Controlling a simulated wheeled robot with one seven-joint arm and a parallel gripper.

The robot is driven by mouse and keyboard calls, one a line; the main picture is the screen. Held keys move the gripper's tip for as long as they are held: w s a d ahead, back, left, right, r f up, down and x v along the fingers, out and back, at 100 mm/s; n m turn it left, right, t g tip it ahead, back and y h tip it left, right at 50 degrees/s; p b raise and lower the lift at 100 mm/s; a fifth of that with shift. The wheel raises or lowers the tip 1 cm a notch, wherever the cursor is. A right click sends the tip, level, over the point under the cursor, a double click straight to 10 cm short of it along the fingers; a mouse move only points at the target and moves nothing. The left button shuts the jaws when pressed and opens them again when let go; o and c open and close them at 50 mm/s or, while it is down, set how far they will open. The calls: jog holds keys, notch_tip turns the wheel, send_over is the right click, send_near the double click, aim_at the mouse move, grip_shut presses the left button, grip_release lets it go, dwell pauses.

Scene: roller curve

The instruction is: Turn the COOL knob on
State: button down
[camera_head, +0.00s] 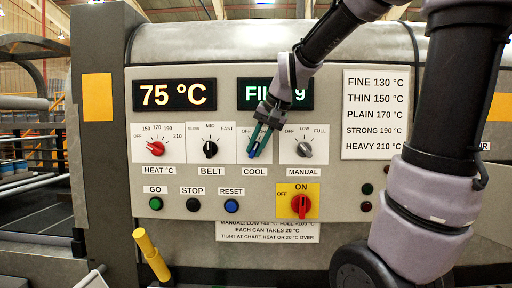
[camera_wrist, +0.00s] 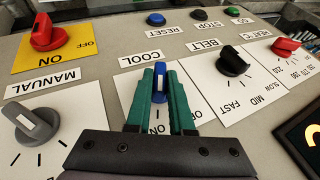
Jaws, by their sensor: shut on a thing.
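The blue COOL knob (camera_wrist: 161,82) stands on a white plate (camera_wrist: 200,96) in the wrist view, beside the COOL label (camera_wrist: 141,58). My gripper (camera_wrist: 160,88) has its two teal fingers shut on the knob, one on each side. The knob's white mark lies toward the near end, in the direction of the partly hidden ON lettering; OFF is to the right of it. In the head view my gripper (camera_head: 258,143) reaches down from the upper right, and only the knob's blue tip (camera_head: 252,154) shows below the fingers.
The black BELT knob (camera_head: 210,149) and the grey MANUAL knob (camera_head: 304,149) flank the COOL plate closely. The red HEAT knob (camera_head: 156,148) is farther left. Below are several push buttons, including blue RESET (camera_head: 231,206), and a red switch (camera_head: 301,205) on a yellow plate.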

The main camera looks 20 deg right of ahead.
jog(key=c, duration=0.8)
grip_release()
jog(key=shift+r, duration=0.1)
jog(key=v, duration=1)
jog(key=shift+s+r, duration=0.2)
jog(key=shift+r, duration=0.05)
jog(key=shift+d, duration=0.15)
